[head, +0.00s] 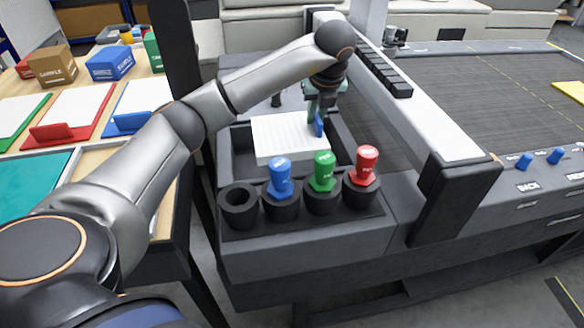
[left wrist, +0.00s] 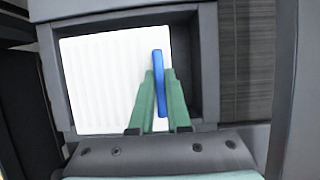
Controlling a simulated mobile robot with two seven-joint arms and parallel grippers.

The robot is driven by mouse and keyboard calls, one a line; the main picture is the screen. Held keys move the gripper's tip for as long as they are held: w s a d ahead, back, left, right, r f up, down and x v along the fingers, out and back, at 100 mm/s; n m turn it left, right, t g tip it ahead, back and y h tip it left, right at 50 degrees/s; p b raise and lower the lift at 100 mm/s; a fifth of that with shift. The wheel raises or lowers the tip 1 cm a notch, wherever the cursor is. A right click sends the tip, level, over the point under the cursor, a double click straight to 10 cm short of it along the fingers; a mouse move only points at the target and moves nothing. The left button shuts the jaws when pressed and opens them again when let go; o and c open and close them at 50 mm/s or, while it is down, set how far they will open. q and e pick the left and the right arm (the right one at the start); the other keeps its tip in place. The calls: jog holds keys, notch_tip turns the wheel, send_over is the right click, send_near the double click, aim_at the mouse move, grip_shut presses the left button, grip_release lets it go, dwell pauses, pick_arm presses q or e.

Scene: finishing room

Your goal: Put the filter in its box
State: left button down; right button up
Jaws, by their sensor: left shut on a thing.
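The filter (head: 282,136) is a white ribbed block with a blue tab (head: 319,126) on its right side. It also shows in the left wrist view (left wrist: 105,80). My left gripper (head: 318,118) is shut on the blue tab, which stands between the green fingers (left wrist: 159,78). The box (head: 241,147) is a dark open well in the grey machine. The filter lies over the left part of its opening, with a dark gap on the right inside the wall (left wrist: 208,70). I cannot tell whether the filter touches the box floor. My right gripper is not in view.
In front of the box, a rack holds a blue plug (head: 281,178), a green plug (head: 324,172), a red plug (head: 366,165) and an empty cup (head: 238,205). A grey gantry beam (head: 420,110) stands to the right. A side table with trays and cartons (head: 52,68) is at left.

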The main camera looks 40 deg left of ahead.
aim_at(321, 126)
pick_arm(q)
notch_tip(321, 126, down, 10)
jog(key=shift+w+f+p, duration=0.1)
jog(key=shift+f+p, duration=0.05)
jog(key=shift+p, duration=0.3)
jog(key=c, duration=0.9)
grip_release()
jog(key=v, duration=1.2)
